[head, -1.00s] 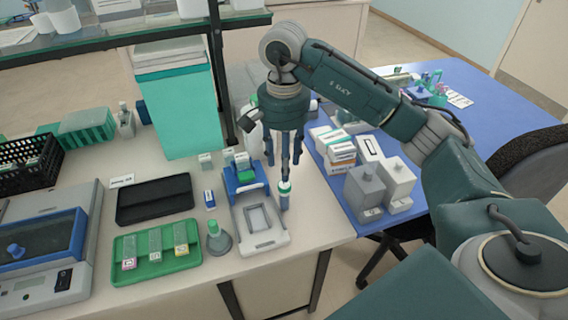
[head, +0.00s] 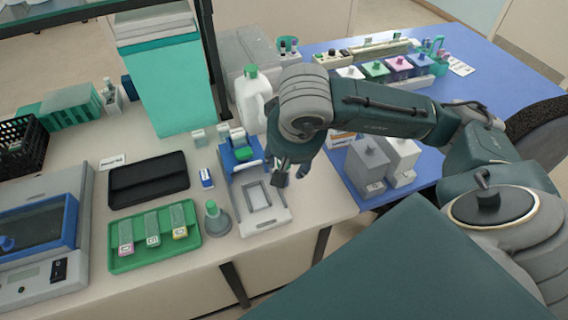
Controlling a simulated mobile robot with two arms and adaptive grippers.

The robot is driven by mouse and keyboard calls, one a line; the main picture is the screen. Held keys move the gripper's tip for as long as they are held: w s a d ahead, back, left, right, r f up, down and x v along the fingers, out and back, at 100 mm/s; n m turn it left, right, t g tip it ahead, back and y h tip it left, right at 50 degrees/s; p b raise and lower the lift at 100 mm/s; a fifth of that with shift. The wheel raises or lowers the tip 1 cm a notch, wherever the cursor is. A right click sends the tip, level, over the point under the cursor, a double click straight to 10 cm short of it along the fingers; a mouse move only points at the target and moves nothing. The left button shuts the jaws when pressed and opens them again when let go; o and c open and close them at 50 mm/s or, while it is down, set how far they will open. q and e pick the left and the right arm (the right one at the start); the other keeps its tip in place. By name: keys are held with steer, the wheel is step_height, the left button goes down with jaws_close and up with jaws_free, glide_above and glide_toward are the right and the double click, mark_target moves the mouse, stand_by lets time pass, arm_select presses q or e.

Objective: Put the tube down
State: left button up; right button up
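My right arm reaches in from the right, and its gripper (head: 289,177) points down over the bench beside the blue and white device (head: 264,222). The fingers are dark and partly hidden by the wrist, so I cannot tell whether they are open or shut. I cannot make out the tube in this view; it may be hidden behind the hand. My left gripper is not in view.
A black case (head: 148,184) lies behind the tray. Grey containers (head: 368,166) stand on the blue table to the right. A white jug (head: 252,100) stands behind the hand.

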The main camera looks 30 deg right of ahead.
steer(key=x, duration=0.1)
steer(key=p+x, duration=0.1)
steer(key=x, duration=0.1)
steer(key=p+x, duration=0.1)
steer(key=x, duration=0.1)
steer(key=shift+w+a, duration=0.2)
steer(key=shift+w, duration=0.05)
steer(key=shift+w+f, duration=0.1)
steer(key=shift+f, duration=0.15)
steer(key=c, duration=1.2)
steer(key=shift+r, duration=0.15)
